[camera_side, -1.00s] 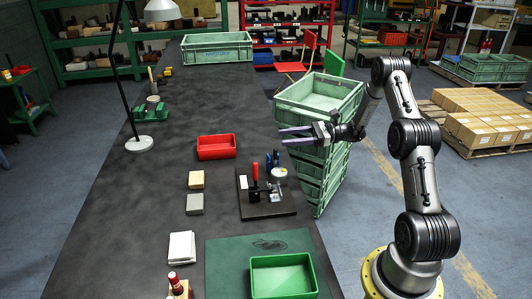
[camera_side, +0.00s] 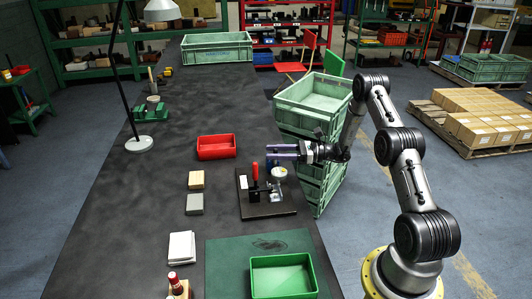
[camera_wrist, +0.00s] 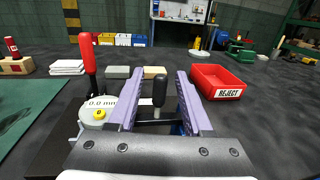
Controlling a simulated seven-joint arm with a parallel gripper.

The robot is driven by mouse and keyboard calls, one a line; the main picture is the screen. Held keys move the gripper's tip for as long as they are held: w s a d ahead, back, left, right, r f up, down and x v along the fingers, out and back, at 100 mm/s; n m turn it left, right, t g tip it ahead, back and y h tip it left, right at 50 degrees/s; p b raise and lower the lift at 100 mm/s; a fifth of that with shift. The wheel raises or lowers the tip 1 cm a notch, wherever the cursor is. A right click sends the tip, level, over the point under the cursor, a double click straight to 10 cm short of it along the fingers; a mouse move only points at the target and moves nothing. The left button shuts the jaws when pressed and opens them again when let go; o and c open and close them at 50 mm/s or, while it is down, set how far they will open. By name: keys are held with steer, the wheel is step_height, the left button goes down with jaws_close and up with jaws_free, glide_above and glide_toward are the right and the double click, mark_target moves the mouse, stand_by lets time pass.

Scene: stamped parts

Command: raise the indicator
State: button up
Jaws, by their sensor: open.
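The indicator (camera_wrist: 100,110), a round white gauge reading 0.0 mm, sits on a fixture on a dark base plate (camera_side: 268,212); its dial also shows in the side view (camera_side: 279,174). A red upright handle (camera_wrist: 87,54) stands beside it, left in the wrist view. A black-knobbed lever (camera_wrist: 160,88) stands upright between my fingers in the wrist view; whether they reach around it I cannot tell. My gripper (camera_side: 273,151) is open, pointing left at the back of the fixture; its purple fingers also show in the wrist view (camera_wrist: 158,94). Part of the fixture is hidden behind the gripper.
A red REJECT tray (camera_wrist: 222,81) stands beyond the fixture. A tan block (camera_side: 196,179) and a grey block (camera_side: 194,204) lie to its left. A green tray (camera_side: 283,277) is in front on a green mat (camera_side: 225,258). Stacked green crates (camera_side: 320,97) stand right of the table.

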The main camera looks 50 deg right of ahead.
steer(key=shift+x, duration=1.5)
jaws_close()
stand_by(0.4)
